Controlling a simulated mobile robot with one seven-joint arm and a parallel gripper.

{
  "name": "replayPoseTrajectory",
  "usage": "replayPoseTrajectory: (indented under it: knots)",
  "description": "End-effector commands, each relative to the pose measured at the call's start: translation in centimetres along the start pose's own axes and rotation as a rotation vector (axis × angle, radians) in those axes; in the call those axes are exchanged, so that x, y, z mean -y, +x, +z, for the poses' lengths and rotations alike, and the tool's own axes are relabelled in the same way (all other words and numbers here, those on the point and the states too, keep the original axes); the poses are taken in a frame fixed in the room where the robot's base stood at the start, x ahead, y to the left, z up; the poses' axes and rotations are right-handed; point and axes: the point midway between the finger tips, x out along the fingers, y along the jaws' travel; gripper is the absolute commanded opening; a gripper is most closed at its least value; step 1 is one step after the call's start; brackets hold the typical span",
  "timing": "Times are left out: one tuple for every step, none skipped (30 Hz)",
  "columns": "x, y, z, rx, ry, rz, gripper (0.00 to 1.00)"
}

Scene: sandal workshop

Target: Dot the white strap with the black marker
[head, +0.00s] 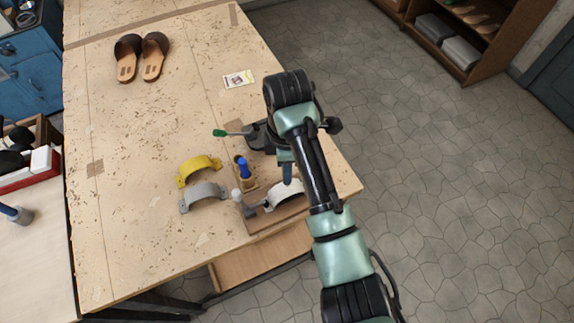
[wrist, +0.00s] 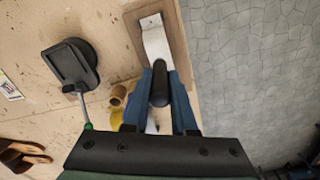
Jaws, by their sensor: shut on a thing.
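The white strap (head: 287,191) is an arched band on a wooden board (head: 262,222) at the table's near right edge. It also shows in the wrist view (wrist: 155,42), running up from between my fingertips. My gripper (head: 287,178) points down over the strap. In the wrist view its blue fingers (wrist: 160,78) are shut on the black marker (wrist: 160,92), seen end-on. The marker lies over the strap's lower end in that view. Its tip is hidden, so I cannot tell whether it touches the strap. In the head view my arm hides the marker and part of the strap.
A yellow strap (head: 198,169), a grey strap (head: 203,195) and a blue marker in a holder (head: 244,170) stand left of the board. A black device with a green-tipped lever (head: 232,133) stands behind. Sandals (head: 141,58) and a card (head: 238,79) lie farther back.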

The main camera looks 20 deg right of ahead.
Motion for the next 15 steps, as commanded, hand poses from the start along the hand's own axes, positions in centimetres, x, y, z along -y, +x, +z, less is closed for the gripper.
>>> replayPoseTrajectory:
  knots:
    - [0.00, 0.00, 0.00, 0.000, 0.000, 0.000, 0.00]
    - [0.00, 0.00, -0.01, 0.000, 0.000, 0.000, 0.00]
    - [0.00, 0.00, -0.01, 0.000, 0.000, 0.000, 0.00]
    - [0.00, 0.00, -0.01, 0.000, 0.000, 0.000, 0.00]
    - [0.00, 0.01, -0.01, 0.000, 0.000, 0.000, 0.00]
    - [0.00, 0.03, -0.01, 0.000, 0.000, 0.000, 0.00]
    - [0.01, 0.05, -0.01, 0.000, 0.000, 0.000, 0.00]
    - [0.01, 0.08, -0.01, 0.000, 0.000, 0.000, 0.00]
    - [0.01, 0.13, -0.01, 0.000, 0.000, 0.000, 0.00]
    - [0.01, 0.17, -0.01, 0.000, 0.000, 0.000, 0.00]
    - [0.01, 0.22, -0.01, 0.000, 0.000, 0.000, 0.00]
    - [0.01, 0.28, -0.01, 0.000, 0.000, 0.000, 0.00]
    - [0.01, 0.33, -0.01, 0.000, 0.000, 0.000, 0.00]
    - [0.01, 0.38, -0.01, 0.000, 0.000, 0.000, 0.00]
    - [0.01, 0.44, -0.01, 0.000, 0.000, 0.000, 0.00]
